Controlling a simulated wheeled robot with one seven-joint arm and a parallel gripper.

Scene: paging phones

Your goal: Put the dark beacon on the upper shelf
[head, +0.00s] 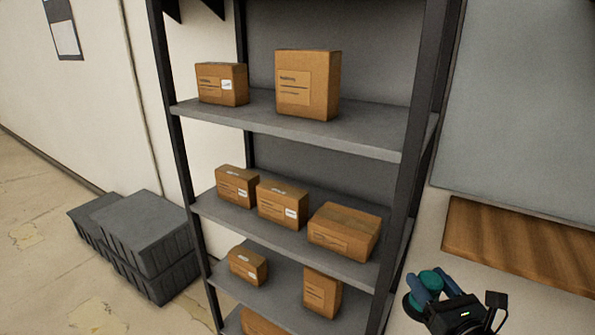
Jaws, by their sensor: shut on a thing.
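The upper shelf (372,132) is a grey board at the top of the view. A small carton (222,84) stands at its left and a larger carton (308,85) near its middle. The shelf is bare to the right of the larger carton.
The middle shelf (220,210) holds several cartons, and a lower shelf (280,301) holds more. Grey crates (140,235) are stacked on the floor at left. A brown wooden panel (520,245) is at right.

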